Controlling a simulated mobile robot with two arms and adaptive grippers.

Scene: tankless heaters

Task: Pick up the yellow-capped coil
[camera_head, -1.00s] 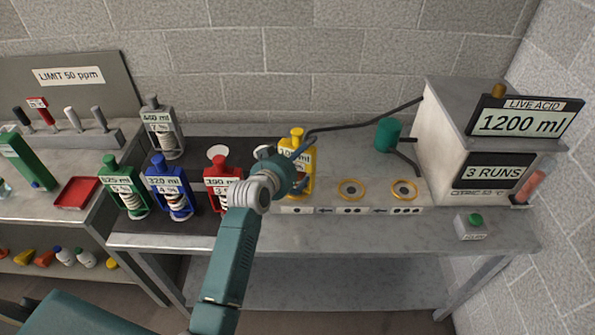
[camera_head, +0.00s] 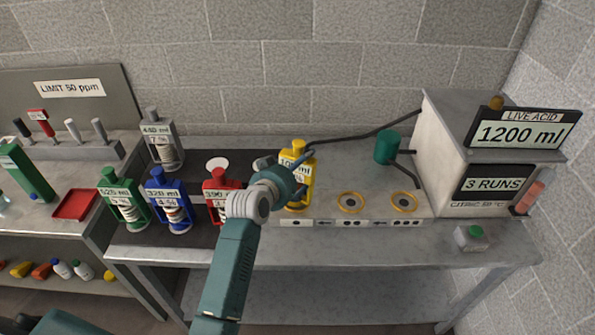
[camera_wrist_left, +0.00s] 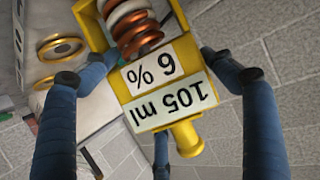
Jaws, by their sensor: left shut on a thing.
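The wrist and hand hide the coil's left side in the head view. I cannot see whether the coil's base is clear of the bench. My right gripper is not in view.
Red (camera_head: 219,190), blue (camera_head: 168,203), green (camera_head: 124,203) and grey (camera_head: 162,142) coils stand on the left. The brass-ringed sockets (camera_head: 351,202) are empty. A dark hose runs behind the yellow coil to the white machine (camera_head: 442,150). A green-button box (camera_head: 470,238) sits at right.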

